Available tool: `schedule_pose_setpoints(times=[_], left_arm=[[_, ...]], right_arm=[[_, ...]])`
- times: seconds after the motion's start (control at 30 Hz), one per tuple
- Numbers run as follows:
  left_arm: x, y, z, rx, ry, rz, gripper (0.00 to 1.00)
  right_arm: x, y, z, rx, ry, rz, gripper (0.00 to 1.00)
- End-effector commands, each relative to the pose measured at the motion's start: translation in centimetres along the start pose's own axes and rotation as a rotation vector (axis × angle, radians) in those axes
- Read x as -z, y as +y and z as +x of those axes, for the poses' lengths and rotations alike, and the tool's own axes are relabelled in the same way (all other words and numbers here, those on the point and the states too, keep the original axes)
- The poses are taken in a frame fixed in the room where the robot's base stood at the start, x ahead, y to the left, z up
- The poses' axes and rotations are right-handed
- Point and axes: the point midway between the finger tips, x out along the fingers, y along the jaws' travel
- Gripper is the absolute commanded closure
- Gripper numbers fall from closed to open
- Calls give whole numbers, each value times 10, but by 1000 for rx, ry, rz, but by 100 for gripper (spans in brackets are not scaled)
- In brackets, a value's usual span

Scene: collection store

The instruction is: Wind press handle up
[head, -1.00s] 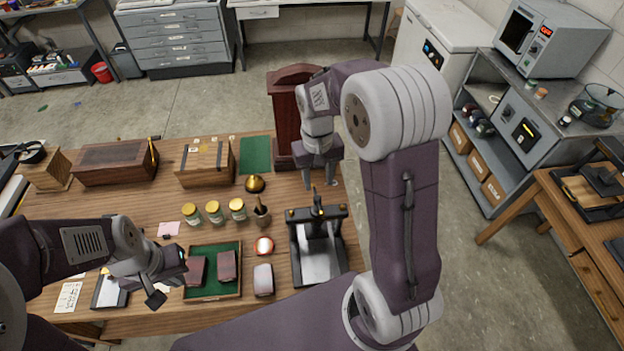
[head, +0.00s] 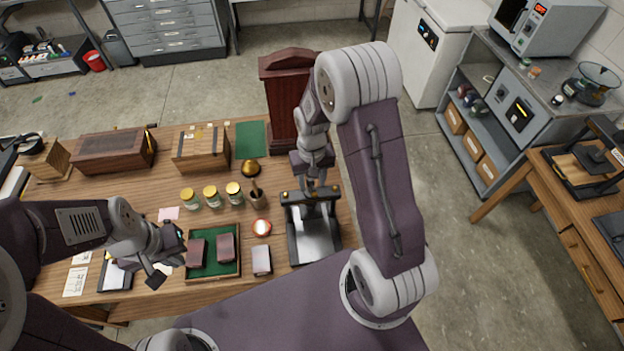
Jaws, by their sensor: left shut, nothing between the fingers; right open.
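The press (head: 316,240) stands at the right front of the wooden table, with a black frame, a top crossbar with brass-coloured ends and a pale bed. Its handle at the top of the crossbar is mostly hidden by my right gripper. My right gripper (head: 315,186) is open and points down at the middle of the crossbar; I cannot tell whether its fingers touch the handle. My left gripper (head: 168,266) is shut and empty, over the table's left front, left of the green-lined tray (head: 226,271).
Wooden boxes (head: 201,148) line the back left. A second press (head: 590,165) stands on the right table.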

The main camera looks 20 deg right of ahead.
Motion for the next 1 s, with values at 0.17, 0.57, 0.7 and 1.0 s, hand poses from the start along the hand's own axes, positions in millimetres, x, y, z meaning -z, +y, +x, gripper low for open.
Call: schedule_pose_setpoints(times=[0.17,0.57,0.7,1.0], left_arm=[[0,0,0,0,0,0,100],[0,0,1,0,0,0,100],[0,0,1,0,0,0,100],[0,0,2,0,0,0,100]], right_arm=[[0,0,0,0,0,0,100],[1,1,0,0,3,-54,100],[2,2,0,0,4,-138,100],[3,4,0,-1,5,-408,100]])
